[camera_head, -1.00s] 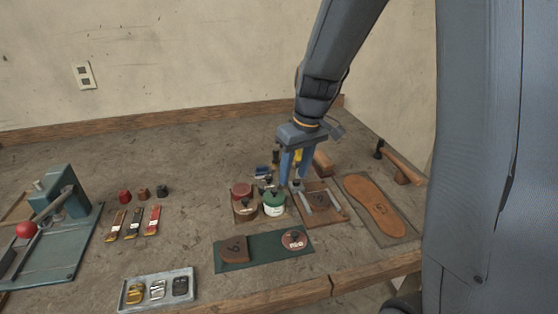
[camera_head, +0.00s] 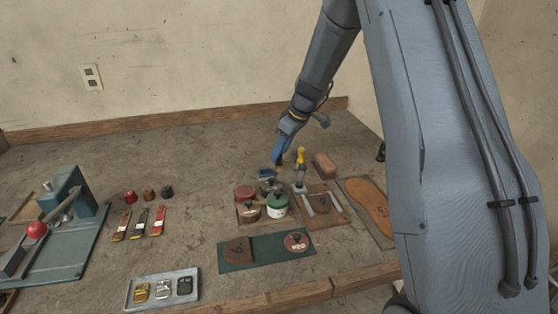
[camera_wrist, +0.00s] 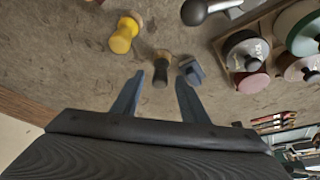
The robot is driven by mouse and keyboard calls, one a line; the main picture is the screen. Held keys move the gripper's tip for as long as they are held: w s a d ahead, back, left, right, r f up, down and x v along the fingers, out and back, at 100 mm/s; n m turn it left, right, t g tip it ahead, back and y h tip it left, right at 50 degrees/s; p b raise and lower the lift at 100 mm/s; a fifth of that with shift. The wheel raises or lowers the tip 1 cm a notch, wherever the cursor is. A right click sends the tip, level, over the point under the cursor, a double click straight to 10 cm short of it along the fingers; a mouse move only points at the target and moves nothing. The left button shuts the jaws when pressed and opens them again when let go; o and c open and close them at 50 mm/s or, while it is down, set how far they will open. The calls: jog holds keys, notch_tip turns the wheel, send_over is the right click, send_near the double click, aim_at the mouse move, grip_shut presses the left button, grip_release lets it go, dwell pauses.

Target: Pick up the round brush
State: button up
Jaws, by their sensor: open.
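My gripper (camera_head: 278,162) is open and reaches down, tilted, behind the round tins. In the wrist view its two fingers (camera_wrist: 160,82) point at a small round piece with a dark end and a tan end, which looks like the round brush (camera_wrist: 160,76). The piece lies between the fingertips, and I cannot tell how far below them it is. In the head view the gripper mostly hides it. A yellow-handled piece (camera_wrist: 124,36) is to its left in the wrist view, and it also shows in the head view (camera_head: 300,157). A blue-grey block (camera_wrist: 192,70) is close on its right.
Round tins (camera_head: 277,204) stand in a wooden holder in front of the gripper. A wooden board with metal tools (camera_head: 325,217) and a brown sole (camera_head: 370,204) lie to the right. A brown block (camera_head: 324,164) is behind the board. The back-left tabletop is clear.

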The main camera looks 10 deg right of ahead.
jog(key=shift+x, duration=1.05)
grip_shut()
jog(key=shift+r, duration=0.1)
notch_tip(320, 180, up, 18)
jog(key=b, duration=0.4)
